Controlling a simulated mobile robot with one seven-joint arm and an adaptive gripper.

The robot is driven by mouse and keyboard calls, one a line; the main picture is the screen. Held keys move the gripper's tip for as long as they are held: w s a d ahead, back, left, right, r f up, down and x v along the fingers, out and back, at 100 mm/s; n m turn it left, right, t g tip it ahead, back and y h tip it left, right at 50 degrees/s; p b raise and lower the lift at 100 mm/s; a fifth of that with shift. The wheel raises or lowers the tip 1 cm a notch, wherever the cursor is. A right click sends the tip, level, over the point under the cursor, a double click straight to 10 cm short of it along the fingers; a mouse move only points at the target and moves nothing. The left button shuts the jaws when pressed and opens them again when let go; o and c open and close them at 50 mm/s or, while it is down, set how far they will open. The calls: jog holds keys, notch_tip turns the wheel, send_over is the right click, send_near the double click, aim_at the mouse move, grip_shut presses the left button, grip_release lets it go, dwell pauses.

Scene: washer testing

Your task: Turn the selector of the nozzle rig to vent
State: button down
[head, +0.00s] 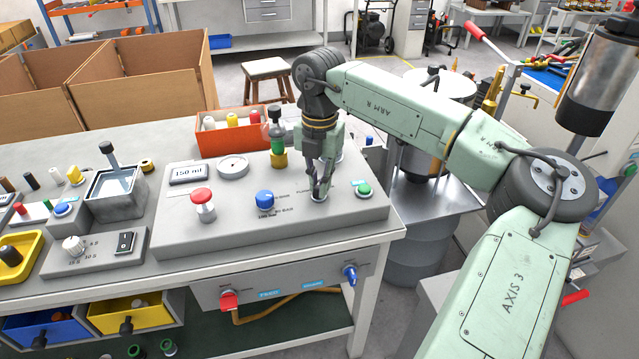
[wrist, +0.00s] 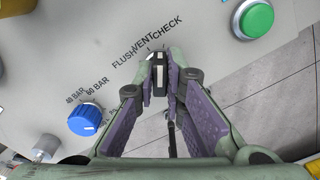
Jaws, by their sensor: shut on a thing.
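The nozzle rig is a grey sloped console (head: 240,225) on the bench. Its selector (wrist: 159,73) is a small black knob with a pale line, seen in the wrist view below the printed words FLUSH, VENT and CHECK. The pale line runs nearly straight up the picture; I cannot tell for certain which mark it meets. My gripper (head: 320,188) points down at the console's right part, its fingers shut on the selector from both sides. In the wrist view, my gripper (wrist: 160,82) has purple-padded fingers on either side of the knob. In the head view, the fingers largely hide the knob.
A blue knob (head: 265,198) with bar markings is left of the selector. A green button (head: 363,189) is close on its right.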

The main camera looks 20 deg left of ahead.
jog(key=n+b, duration=0.1)
jog(key=n, duration=0.2)
jog(key=shift+a+n+b, duration=0.1)
jog(key=shift+n+b, duration=0.4)
jog(key=shift+n, duration=1.4)
jog(key=c, duration=1.7)
grip_release()
jog(key=shift+o, duration=0.2)
notch_tip(320, 180, up, 12)
